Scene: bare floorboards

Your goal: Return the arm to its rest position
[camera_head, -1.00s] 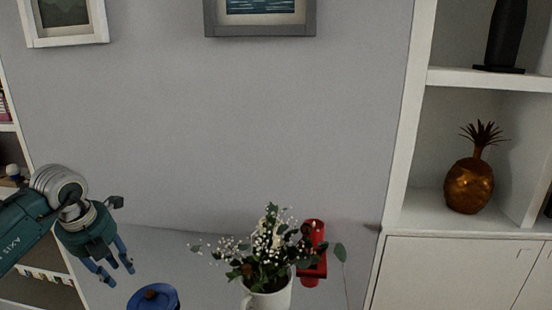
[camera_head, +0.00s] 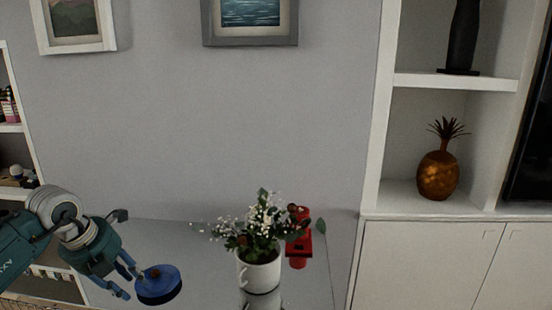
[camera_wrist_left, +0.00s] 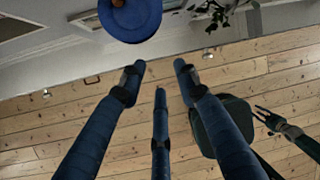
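My left arm comes in at the lower left of the head view.
A white mug (camera_head: 258,272) of flowers and a red candle holder (camera_head: 299,245) stand right of the pot on the grey table (camera_head: 205,290). A white shelf unit (camera_head: 370,190) with a golden pineapple (camera_head: 437,175) is at right, another shelf at left. Floorboards (camera_wrist_left: 60,125) are open.

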